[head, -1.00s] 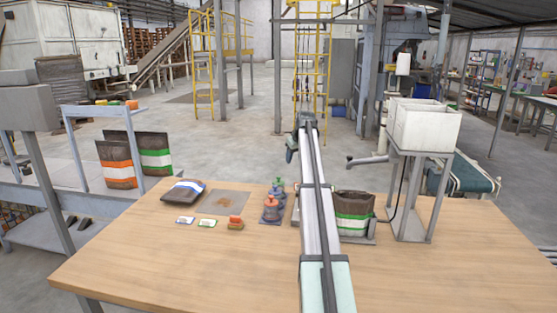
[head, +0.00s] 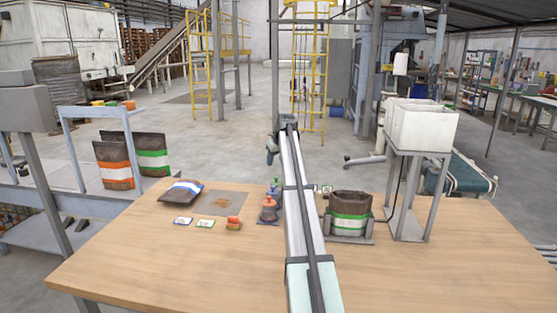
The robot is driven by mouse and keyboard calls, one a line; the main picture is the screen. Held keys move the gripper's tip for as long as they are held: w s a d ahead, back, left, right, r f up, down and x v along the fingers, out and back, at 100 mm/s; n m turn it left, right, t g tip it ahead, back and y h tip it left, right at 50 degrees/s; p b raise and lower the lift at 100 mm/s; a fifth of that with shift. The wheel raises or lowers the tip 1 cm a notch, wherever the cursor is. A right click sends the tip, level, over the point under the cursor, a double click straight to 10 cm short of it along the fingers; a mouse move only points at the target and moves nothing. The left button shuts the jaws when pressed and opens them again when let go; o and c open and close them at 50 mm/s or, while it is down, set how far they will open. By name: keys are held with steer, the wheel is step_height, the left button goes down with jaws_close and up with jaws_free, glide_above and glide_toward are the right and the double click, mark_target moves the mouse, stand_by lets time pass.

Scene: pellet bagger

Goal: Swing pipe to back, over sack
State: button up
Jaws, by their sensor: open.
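The grey pipe (head: 366,160) sticks out to the left from the white hopper (head: 420,127) on its stand. Its bent end appears behind the sack in the picture, not above its mouth. The sack (head: 350,210) is brown with a green and white band; it stands upright, open at the top, in a grey holder (head: 350,239) on the table. My gripper (head: 271,157) is beyond the table's far edge, left of the pipe and apart from it. It is open, and I see nothing in it; its fingers are small in the picture.
Two knobbed items (head: 269,208) stand beside my arm. A brown sack with a blue band (head: 182,192), a grey plate (head: 228,202), cards and an orange-topped block (head: 233,223) are at left on the table (head: 190,265). The table's front is clear.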

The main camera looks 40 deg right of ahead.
steer(key=s+d+r+m, duration=0.1)
steer(key=s+d+r, duration=0.1)
steer(key=s+d, duration=0.65)
steer(key=n+y, duration=0.1)
steer(key=n, duration=0.1)
glide_toward(349, 157)
steer(key=shift+w+d+f+g, duration=0.15)
steer(key=shift+w+d, duration=0.1)
steer(key=shift+w, duration=0.25)
steer(key=shift+w+d+f+g, duration=0.15)
steer(key=shift+w+d, duration=0.1)
steer(key=shift+w, duration=0.3)
steer(key=shift+s+a+n+y, duration=0.1)
steer(key=shift+a+n+y, duration=0.1)
steer(key=shift+n+y, duration=0.2)
steer(key=shift+x, duration=3.7)
steer(key=shift+c, duration=0.2)
jaws_close()
